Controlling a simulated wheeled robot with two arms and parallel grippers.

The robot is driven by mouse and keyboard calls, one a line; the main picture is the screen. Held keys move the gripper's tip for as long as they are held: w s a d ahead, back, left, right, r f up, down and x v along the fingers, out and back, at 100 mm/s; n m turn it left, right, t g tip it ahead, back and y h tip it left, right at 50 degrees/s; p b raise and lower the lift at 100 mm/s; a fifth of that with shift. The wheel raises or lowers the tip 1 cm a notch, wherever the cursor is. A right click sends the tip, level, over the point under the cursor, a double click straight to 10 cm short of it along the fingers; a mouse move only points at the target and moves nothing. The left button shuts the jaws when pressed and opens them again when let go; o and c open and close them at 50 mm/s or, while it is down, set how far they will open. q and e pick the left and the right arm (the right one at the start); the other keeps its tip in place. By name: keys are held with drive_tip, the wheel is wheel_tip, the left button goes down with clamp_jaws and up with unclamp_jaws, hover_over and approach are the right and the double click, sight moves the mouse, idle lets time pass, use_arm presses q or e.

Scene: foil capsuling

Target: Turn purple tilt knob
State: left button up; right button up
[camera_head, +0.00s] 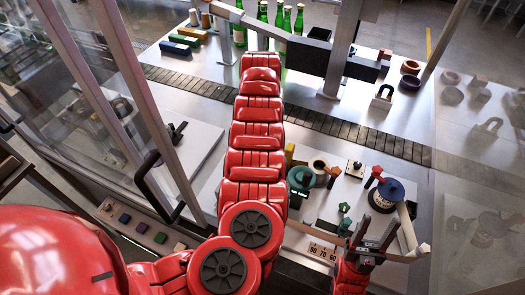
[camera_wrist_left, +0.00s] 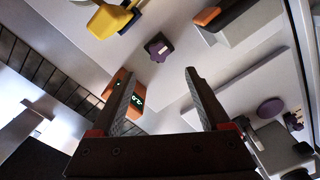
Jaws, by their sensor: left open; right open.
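In the left wrist view a small dark purple lobed knob (camera_wrist_left: 158,47) stands on a pale surface, beyond the gap between the fingertips. A flatter purple disc (camera_wrist_left: 270,108) shows farther right. I cannot tell from the picture which is the tilt knob, and I cannot make out either in the head view. My left gripper (camera_wrist_left: 160,76) is open and empty, its fingers apart from both purple parts. In the head view my left gripper is not visible. My right gripper (camera_head: 374,237) is open, near a dark blue round knob (camera_head: 386,193) on a dial.
An orange box with a green display (camera_wrist_left: 137,99) is partly behind the left finger. A yellow part (camera_wrist_left: 110,20) is at the top. In the head view a slatted conveyor (camera_head: 330,125) crosses the bench, with green bottles (camera_head: 299,20) behind. A glass door frame stands at left.

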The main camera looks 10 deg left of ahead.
use_arm(q)
wheel_tip(320, 180, down, 10)
drive_tip(key=shift+w+b, duration=0.1)
drive_tip(key=shift+b, duration=0.4)
drive_tip(key=shift+w+f, duration=0.15)
drive_tip(key=shift+f, duration=0.2)
drive_tip(key=shift+r, duration=0.1)
drive_tip(key=c, duration=0.4)
clamp_jaws()
